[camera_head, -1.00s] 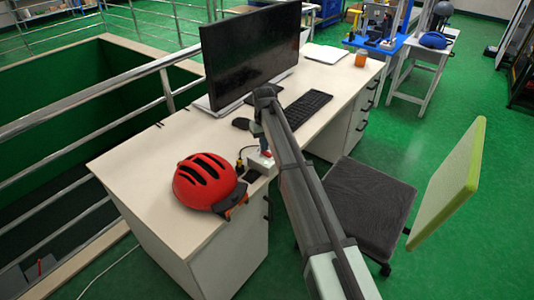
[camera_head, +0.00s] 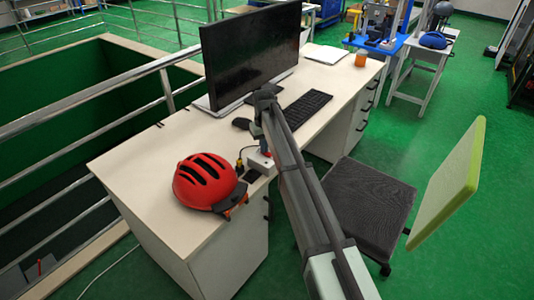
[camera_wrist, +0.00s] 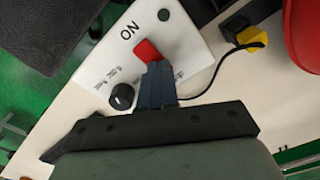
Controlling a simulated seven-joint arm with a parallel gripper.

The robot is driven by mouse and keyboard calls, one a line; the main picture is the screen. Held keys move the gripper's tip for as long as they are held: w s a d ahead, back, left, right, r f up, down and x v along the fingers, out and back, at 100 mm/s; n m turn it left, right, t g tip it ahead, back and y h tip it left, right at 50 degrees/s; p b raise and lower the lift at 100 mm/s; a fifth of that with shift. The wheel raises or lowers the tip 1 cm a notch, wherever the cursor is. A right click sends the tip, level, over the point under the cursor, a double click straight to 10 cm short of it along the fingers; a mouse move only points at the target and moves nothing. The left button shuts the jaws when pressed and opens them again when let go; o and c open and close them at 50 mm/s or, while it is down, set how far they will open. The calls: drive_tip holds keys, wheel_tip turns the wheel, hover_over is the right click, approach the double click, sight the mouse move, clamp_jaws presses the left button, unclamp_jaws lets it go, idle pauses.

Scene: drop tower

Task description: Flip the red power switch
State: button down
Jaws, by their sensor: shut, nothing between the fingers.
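The red power switch (camera_wrist: 147,50) sits on a white control box (camera_wrist: 185,42) marked "ON" in the wrist view. The box also has a black knob and a small dark green round part. My gripper (camera_wrist: 155,68) is shut and empty. Its fingertips are right at the red switch and cover part of it; I cannot tell whether they press on it. In the head view the white box (camera_head: 261,162) stands near the desk's front edge, with my gripper (camera_head: 264,146) above it, mostly hidden by my arm.
A red helmet (camera_head: 205,182) lies on the desk (camera_head: 150,160) left of the box. A yellow plug (camera_wrist: 251,36) with a black cable is beside the box. A monitor (camera_head: 250,55) and keyboard (camera_head: 306,108) stand behind. A chair (camera_head: 370,205) is at the right.

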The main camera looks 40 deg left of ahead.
drive_tip(key=shift+r, duration=3.45)
